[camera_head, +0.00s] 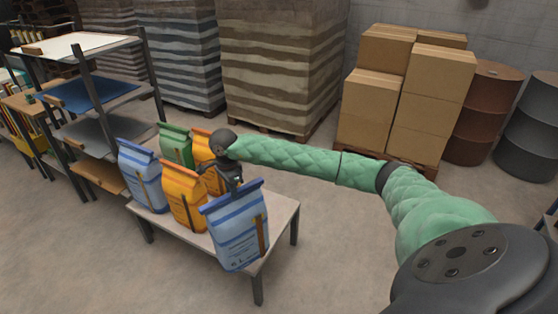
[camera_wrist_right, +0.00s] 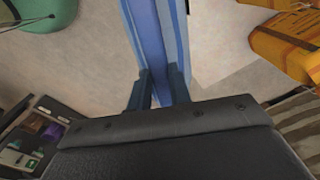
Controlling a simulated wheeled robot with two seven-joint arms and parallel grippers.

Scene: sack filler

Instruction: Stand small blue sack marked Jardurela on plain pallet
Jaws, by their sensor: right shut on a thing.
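My right gripper (camera_head: 231,184) is shut on the top of a blue sack (camera_head: 237,233) with a pale front and a brown strip. The sack hangs upright, slightly tilted, at the table's front edge; I cannot tell whether its base touches the table. Its print is too small to read. In the right wrist view the sack's blue top edge (camera_wrist_right: 153,35) runs between the fingers (camera_wrist_right: 159,90). A second blue sack (camera_head: 142,177) stands at the table's left. My left gripper is not in view. No empty pallet shows.
On the low table (camera_head: 282,212) stand a green sack (camera_head: 175,144), an orange sack (camera_head: 184,195) and another orange sack (camera_head: 204,147) behind. A shelf rack (camera_head: 97,95) stands left. Wrapped stacks (camera_head: 275,65) and boxes on a pallet (camera_head: 424,100) stand behind. Floor right of the table is clear.

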